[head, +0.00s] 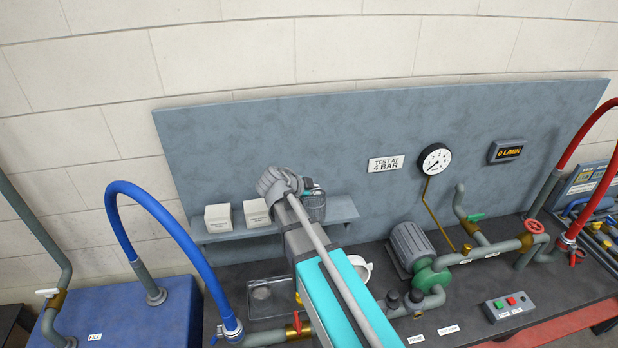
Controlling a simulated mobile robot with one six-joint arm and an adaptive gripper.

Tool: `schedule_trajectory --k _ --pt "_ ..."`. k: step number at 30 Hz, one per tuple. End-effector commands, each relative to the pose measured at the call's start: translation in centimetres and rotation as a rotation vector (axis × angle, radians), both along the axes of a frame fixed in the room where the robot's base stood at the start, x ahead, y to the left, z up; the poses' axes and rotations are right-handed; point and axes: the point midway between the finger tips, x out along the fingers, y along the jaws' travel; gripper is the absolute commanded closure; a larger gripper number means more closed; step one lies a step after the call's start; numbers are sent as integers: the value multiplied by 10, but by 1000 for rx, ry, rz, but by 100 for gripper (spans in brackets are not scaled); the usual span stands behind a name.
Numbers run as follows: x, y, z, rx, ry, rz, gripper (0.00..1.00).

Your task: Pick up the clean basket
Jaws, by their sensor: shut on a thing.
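The clean basket (314,210) is a dark grey mesh cylinder at the right part of the wall shelf (343,211). My gripper (313,189) is at the top of the basket, shut on it, with its fingers partly hidden by my arm. The basket looks upright; I cannot tell whether its bottom still touches the shelf, since my arm covers part of that area.
Two white boxes (218,218) stand on the shelf left of the basket. Below are a dark tray (283,305) with a round piece in it, a white ring-shaped part (368,268), and a green pump (432,277). A blue hose (165,220) arches at left.

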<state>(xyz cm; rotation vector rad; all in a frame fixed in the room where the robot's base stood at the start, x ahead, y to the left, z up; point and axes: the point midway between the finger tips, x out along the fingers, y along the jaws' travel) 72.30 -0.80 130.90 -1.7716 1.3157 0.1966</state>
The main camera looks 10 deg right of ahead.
Motion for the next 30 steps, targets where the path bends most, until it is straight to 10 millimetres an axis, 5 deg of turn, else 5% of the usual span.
schedule_trajectory --k 3,12,30 --pt "-34 -1 0 -1 0 1 100" --pt "-79 0 0 -1 0 1 100" --pt "-93 0 0 0 -1 1 100"
